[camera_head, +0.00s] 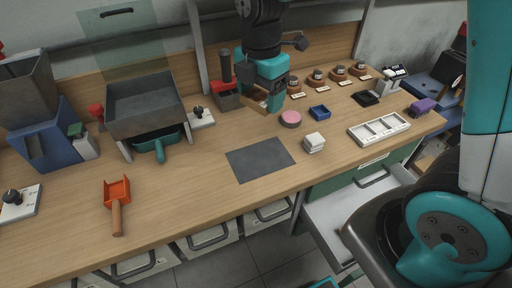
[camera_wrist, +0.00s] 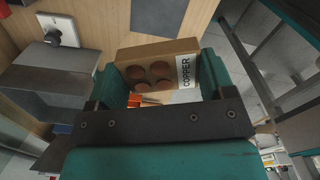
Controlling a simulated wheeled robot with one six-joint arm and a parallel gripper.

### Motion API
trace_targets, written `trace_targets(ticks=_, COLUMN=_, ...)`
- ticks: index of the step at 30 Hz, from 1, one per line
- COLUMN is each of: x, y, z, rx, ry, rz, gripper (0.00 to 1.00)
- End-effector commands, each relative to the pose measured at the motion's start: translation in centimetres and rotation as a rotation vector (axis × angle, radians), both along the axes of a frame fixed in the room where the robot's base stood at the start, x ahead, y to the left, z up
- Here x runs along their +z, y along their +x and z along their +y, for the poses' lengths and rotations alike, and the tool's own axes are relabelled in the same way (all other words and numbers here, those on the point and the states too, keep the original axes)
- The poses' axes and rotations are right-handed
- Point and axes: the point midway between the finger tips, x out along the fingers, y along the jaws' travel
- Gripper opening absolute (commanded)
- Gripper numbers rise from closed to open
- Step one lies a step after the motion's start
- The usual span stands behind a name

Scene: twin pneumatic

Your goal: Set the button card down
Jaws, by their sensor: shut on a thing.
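My gripper (camera_head: 266,98) is above the back middle of the wooden table in the head view. It is shut on the button card (camera_wrist: 145,55), a brown card with several round copper-brown buttons and a white label reading COPPER. The teal fingers stand on either side of the card in the wrist view. In the head view, the card (camera_head: 253,103) shows as a small tilted tan piece below the gripper, in the air as far as I can tell. A dark grey mat (camera_head: 260,160) lies flat and empty, nearer the table's front edge.
A white compartment tray (camera_head: 379,130) lies farther right. Several labelled pots (camera_head: 317,77) line the back. A grey bin (camera_head: 146,104) stands left; an open drawer (camera_head: 340,212) juts out.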

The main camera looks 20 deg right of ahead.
Motion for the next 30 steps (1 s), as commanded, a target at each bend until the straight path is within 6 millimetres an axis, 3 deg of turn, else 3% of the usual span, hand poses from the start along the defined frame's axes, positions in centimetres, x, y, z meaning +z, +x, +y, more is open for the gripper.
trace_targets(ticks=3, x=-3.6, y=-0.2, z=-0.2, rx=-0.002, ry=-0.002, rz=0.011, gripper=0.52)
trace_targets(ticks=12, x=-11.5, y=-0.1, z=-0.1, rx=-0.002, ry=-0.002, rz=0.007, gripper=0.52)
trace_targets(ticks=25, x=-16.8, y=-0.1, z=0.0, rx=0.0, ry=-0.001, rz=0.004, gripper=0.52)
trace_targets(ticks=30, x=-17.7, y=0.0, z=0.0, rx=0.0, ry=0.0, rz=0.0, gripper=0.52)
